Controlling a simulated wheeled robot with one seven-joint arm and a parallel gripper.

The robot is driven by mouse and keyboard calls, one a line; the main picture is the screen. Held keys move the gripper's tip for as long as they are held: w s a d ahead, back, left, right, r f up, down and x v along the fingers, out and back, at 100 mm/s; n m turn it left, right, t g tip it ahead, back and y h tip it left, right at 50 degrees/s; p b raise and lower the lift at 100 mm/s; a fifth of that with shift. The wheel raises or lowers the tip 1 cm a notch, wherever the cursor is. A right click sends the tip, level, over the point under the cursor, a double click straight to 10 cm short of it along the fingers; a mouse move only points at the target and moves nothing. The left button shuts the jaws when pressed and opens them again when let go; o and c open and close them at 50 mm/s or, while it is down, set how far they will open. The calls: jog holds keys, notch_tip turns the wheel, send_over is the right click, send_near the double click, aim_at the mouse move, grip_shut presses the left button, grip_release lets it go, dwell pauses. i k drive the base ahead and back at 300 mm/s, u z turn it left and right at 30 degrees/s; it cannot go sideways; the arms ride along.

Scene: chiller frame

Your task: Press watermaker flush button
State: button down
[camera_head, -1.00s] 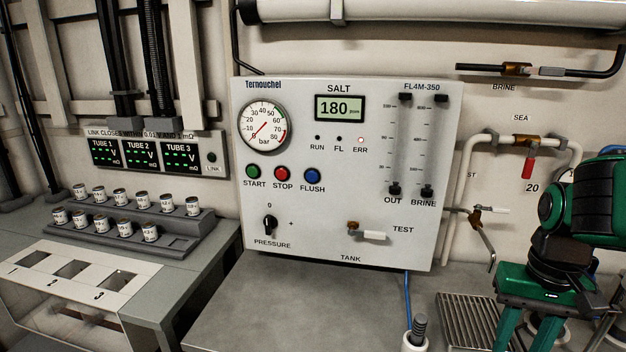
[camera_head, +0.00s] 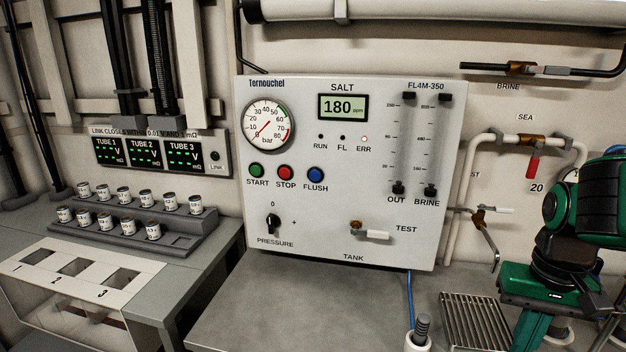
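The blue FLUSH button (camera_head: 316,174) is on the light grey watermaker panel (camera_head: 335,225), right of the red STOP button (camera_head: 286,173) and the green START button (camera_head: 257,171). Its label is just below it, and nothing covers it. My gripper (camera_head: 543,300), green below a black wrist, is at the lower right, well to the right of the button and apart from the panel. Its fingertips run out of the bottom of the picture, so its opening is hidden. The display (camera_head: 343,107) reads 180 ppm, and the ERR lamp (camera_head: 364,139) is lit red.
A PRESSURE knob (camera_head: 273,221) and a TEST valve handle (camera_head: 375,234) stick out below the buttons. The grey counter (camera_head: 290,305) before the panel is mostly clear. A threaded post (camera_head: 421,328) and a drain grate (camera_head: 475,320) stand right. Cans on a stepped rack (camera_head: 185,227) are left.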

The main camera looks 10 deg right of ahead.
aim_at(315, 175)
jog(key=u, duration=1.35)
jog(key=k, duration=0.45)
jog(key=z, duration=0.35)
